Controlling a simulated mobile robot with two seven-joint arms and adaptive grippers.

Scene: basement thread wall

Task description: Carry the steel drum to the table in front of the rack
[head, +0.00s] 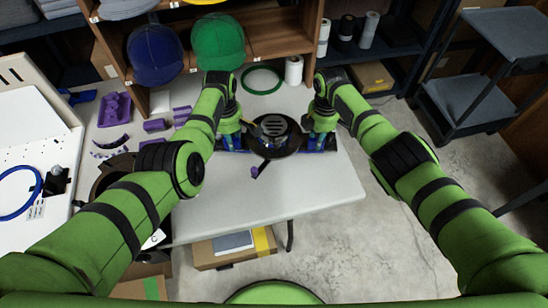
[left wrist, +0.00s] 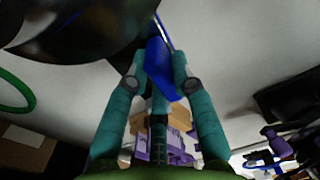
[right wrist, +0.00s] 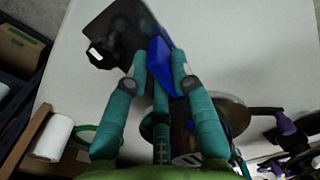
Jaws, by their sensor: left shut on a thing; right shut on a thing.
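The steel drum (head: 274,126) is dark and round with slots in its top. It is over the white table (head: 290,195) in front of the wooden rack, between my two grippers. My left gripper (head: 234,141) is shut on a blue grip (left wrist: 160,72) at the drum's left side. My right gripper (head: 318,141) is shut on a matching blue grip (right wrist: 160,62) at its right side. The drum's dark body (left wrist: 85,28) fills the upper left of the left wrist view. I cannot tell whether the drum touches the tabletop.
A small dark thing with a purple end (head: 256,172) is in front of the drum. A green ring (head: 262,80) and a white roll (head: 293,70) are behind it. Purple parts (head: 155,125) lie left. The rack (head: 275,35) holds caps. The table's front right is clear.

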